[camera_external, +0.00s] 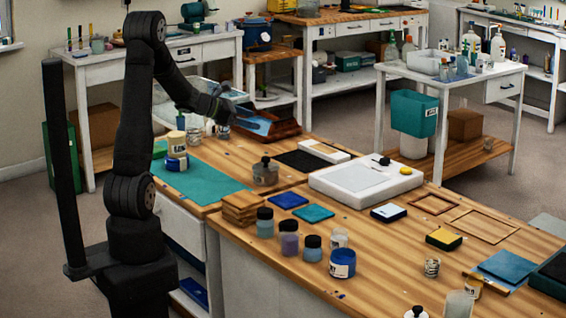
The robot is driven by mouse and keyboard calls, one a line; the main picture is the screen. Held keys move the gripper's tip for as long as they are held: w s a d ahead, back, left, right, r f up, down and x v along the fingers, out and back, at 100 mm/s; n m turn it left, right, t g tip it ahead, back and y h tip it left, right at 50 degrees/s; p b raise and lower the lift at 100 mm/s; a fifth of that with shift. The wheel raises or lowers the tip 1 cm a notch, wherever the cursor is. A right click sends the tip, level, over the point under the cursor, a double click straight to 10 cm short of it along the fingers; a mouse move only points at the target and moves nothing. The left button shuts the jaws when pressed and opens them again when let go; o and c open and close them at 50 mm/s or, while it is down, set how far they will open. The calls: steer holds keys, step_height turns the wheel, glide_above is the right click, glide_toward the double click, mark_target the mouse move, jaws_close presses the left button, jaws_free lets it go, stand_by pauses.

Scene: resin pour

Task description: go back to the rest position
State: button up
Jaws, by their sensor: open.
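My arm rises at the left of the external view, bends at the top and slopes down to the right. My gripper (226,112) is at its end, small and dark, above the far left part of the wooden bench (330,240). It is open, and I see nothing held in it. Behind and below it in the picture is a brown tray (284,130) with something blue in it. Jars (195,130) stand just below the gripper in the picture. I cannot tell the exact gap between them.
A white slab (350,188) lies mid-bench. Wooden blocks (242,208) and several jars, including a blue one (342,263), line the front edge. The air above the bench looks clear.

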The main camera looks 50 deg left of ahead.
steer(key=w+d+m+g+h, duration=0.1)
steer(key=d+m+g+h, duration=0.1)
steer(key=d, duration=1)
steer(key=w+d+f+m+g+h, duration=0.1)
steer(key=w+d+m+g+h, duration=0.1)
steer(key=d, duration=1.1)
steer(key=w+d+m+g+h, duration=0.2)
steer(key=d+m, duration=0.2)
steer(key=d, duration=0.8)
steer(key=shift+d+f+h, duration=0.25)
steer(key=shift+d+h, duration=0.05)
steer(key=shift+o, duration=0.4)
